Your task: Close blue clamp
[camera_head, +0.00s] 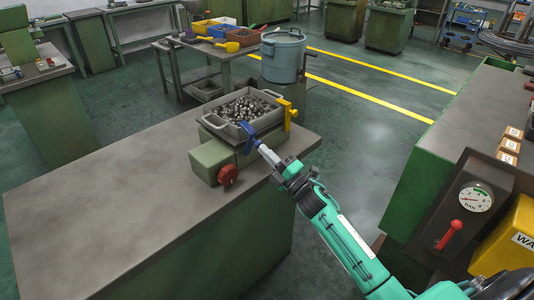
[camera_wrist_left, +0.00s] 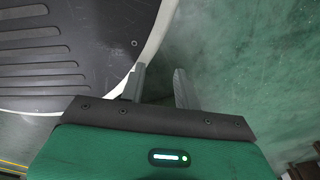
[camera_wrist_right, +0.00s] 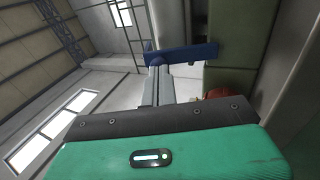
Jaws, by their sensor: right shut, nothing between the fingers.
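The blue clamp (camera_head: 249,137) is a blue bar on the front side of a green machine block (camera_head: 213,158), by the grey tray (camera_head: 212,123) of metal parts. In the right wrist view the blue clamp (camera_wrist_right: 190,52) lies across the fingertips. My right gripper (camera_head: 263,149) is shut and empty, with its tips at the clamp, touching or very close; the right wrist view (camera_wrist_right: 160,68) also shows the fingers together. My left gripper (camera_wrist_left: 158,82) is open and empty in the left wrist view, over the floor and beside a dark ribbed round surface. It is outside the head view.
A yellow clamp (camera_head: 286,112) is at the tray's right side. A red knob (camera_head: 228,175) sticks out of the block's front. The grey tabletop (camera_head: 100,210) to the left is clear. A counter with a gauge (camera_head: 475,198) and red lever stands at the right.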

